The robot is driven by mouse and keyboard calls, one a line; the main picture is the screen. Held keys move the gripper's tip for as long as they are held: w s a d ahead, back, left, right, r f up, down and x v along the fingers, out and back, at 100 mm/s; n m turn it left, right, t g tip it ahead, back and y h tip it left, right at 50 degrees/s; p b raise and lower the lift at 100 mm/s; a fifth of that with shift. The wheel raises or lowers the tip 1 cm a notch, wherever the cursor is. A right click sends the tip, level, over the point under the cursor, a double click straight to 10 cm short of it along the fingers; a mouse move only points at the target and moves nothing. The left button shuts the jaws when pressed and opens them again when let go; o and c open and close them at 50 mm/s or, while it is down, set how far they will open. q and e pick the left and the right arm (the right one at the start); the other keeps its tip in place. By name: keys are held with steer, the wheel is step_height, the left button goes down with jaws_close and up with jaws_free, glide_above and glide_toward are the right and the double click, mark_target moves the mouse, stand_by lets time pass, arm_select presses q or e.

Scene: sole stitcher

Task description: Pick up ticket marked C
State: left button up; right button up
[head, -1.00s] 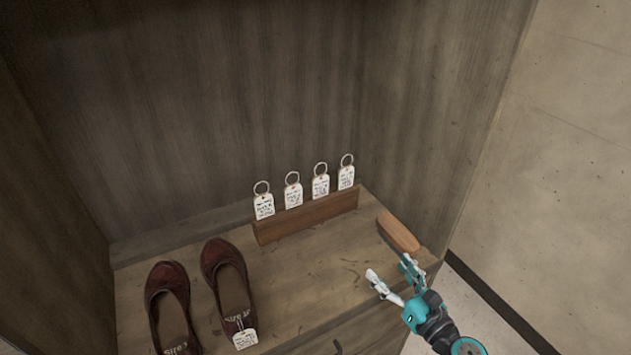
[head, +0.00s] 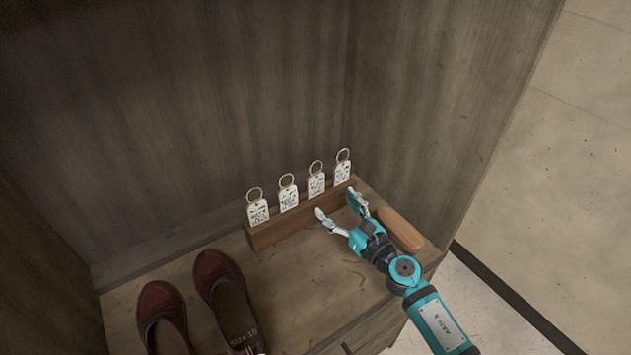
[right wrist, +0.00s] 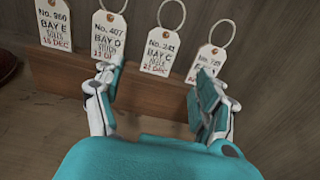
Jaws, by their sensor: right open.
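The ticket marked C (head: 316,185) is a white tag with a ring on top, standing third from the left in a slotted wooden rack (head: 262,236). In the right wrist view the ticket (right wrist: 160,50) reads "BAY C" and appears between and beyond my fingertips. The tickets marked E (right wrist: 66,22) and D (right wrist: 108,35) stand to its left. A fourth ticket (right wrist: 207,62) stands to its right, its bay letter unreadable behind a finger. My right gripper (head: 338,206) is open and empty, close in front of the rack's right half. My left gripper is out of view.
A pair of dark red shoes (head: 216,270) stands at the left on the wooden cabinet top (head: 290,290). A brown wooden-looking piece (head: 402,230) lies right of my gripper. Cabinet walls (head: 250,90) close in the back and sides.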

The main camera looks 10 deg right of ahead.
mark_target(317, 187)
steer(key=x, duration=0.3)
steer(key=shift+w+a, duration=0.1)
steer(key=shift+w, duration=0.1)
steer(key=x, duration=0.4)
steer(key=shift+w+a+f, duration=0.15)
steer(key=shift+w+f, duration=0.05)
steer(key=shift+w, duration=0.1)
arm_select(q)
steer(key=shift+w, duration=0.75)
arm_select(e)
steer(key=shift+c, duration=0.9)
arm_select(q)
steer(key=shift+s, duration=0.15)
arm_select(e)
steer(key=c, duration=0.8)
